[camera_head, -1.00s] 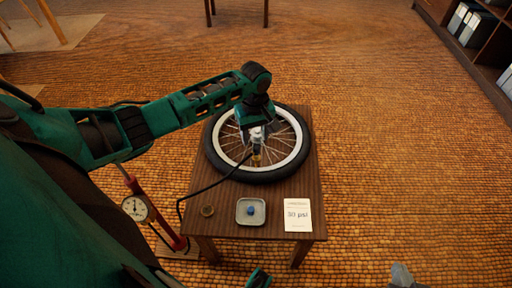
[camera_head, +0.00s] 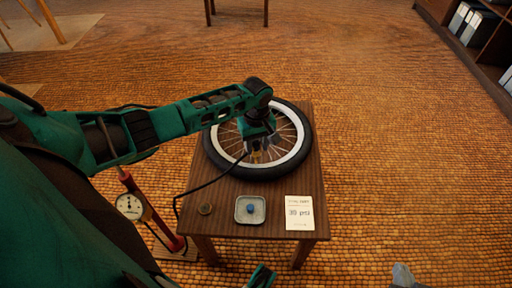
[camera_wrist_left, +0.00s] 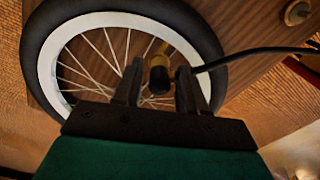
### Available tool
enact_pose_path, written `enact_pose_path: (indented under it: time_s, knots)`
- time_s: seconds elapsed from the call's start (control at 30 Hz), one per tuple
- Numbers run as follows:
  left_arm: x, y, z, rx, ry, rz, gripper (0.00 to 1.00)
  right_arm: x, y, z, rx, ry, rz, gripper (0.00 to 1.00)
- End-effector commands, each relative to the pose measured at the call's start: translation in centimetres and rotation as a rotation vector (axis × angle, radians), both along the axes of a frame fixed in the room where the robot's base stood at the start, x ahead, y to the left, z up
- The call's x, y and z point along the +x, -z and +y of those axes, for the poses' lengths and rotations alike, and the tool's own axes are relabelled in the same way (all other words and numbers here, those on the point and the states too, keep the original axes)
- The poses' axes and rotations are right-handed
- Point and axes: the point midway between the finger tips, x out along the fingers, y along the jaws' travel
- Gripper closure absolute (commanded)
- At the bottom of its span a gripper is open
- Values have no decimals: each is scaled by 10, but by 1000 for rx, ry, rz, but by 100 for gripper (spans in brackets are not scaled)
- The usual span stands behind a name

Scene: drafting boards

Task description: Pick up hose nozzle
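The hose nozzle (camera_head: 256,156), a small brass and black fitting on a black hose, is at the spoked wheel (camera_head: 297,162) on the small table. In the left wrist view the nozzle (camera_wrist_left: 159,78) lies between the two dark fingers of my left gripper (camera_wrist_left: 158,88). The fingers are apart, with a gap clear at the left finger; the right finger is close to the brass part, and I cannot tell if it touches. In the head view my left gripper (camera_head: 258,146) comes down over the wheel and partly hides the nozzle.
A small tray (camera_head: 239,219) with a blue cap (camera_head: 250,209), a round brass-coloured piece (camera_head: 205,208) and a pressure card (camera_head: 299,212) are on the table's (camera_head: 270,232) near side. A red pump with a gauge (camera_head: 130,206) stands left. The hose crosses the table's left edge.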

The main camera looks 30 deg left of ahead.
Motion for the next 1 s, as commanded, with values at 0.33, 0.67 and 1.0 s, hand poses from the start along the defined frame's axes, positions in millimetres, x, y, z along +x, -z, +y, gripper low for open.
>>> enact_pose_path:
  time_s: [0.33, 0.67, 1.0]
  knots:
    - [0, 0, 0, 0, 0, 0, 93, 0, 0, 1, 1, 0, 1, 100]
    - [0, 0, 0, 0, 0, 0, 100, -1, 1, 0, -4, -5, 2, 100]
    - [0, -32, 0, 0, 1, -2, 100, -2, -11, -2, -12, -7, 3, 100]
